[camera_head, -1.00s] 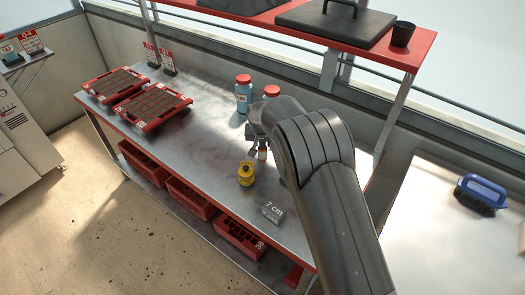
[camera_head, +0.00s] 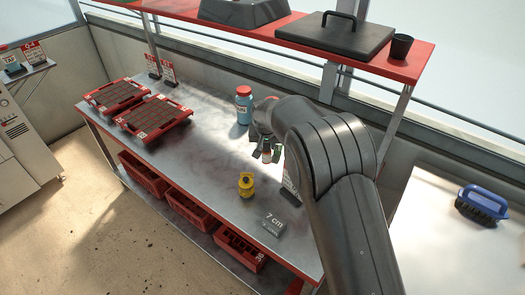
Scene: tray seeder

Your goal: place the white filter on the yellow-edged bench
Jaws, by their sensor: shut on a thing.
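My gripper (camera_head: 266,157) is over the middle of the red-edged steel bench (camera_head: 213,162), in front of my dark arm. It is shut on a small whitish thing (camera_head: 267,153), held between its fingers with a little red showing near it. The fingers hide much of this thing, so I cannot tell for sure that it is the white filter. No bench with a clear yellow edge shows in this view.
A blue bottle (camera_head: 243,108) with a red cap stands behind the gripper. A yellow jug (camera_head: 246,186) and a grey "7 cm" block (camera_head: 273,225) are at the front. Red seed trays (camera_head: 153,117) lie left. A red shelf (camera_head: 425,74) overhangs the back. A blue brush (camera_head: 483,203) lies right.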

